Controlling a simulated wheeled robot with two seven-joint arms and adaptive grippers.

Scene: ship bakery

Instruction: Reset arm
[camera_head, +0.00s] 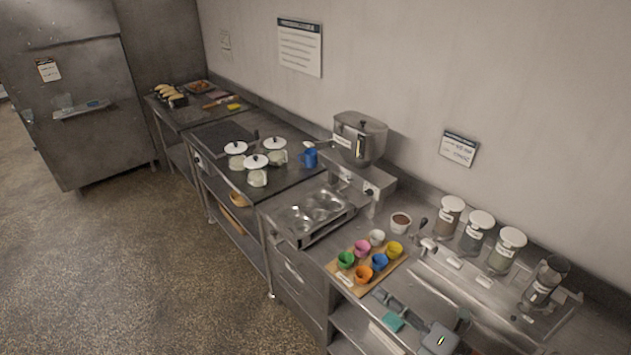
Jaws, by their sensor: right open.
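My right gripper (385,298) is at the lower right, over the front part of the counter. It is open, and I see nothing held between its fingers. It is small and dark in this view, just in front of a wooden board (338,268) with coloured cups. The grey end of my right arm shows behind it at the bottom edge. My left gripper is not in view.
Several small cups, such as the orange cup (364,273), stand on the board close to the gripper. A teal cloth (393,322) lies near the front edge. Lidded jars (473,237) line the back. A steel dispenser (358,140) stands further left. The floor is clear.

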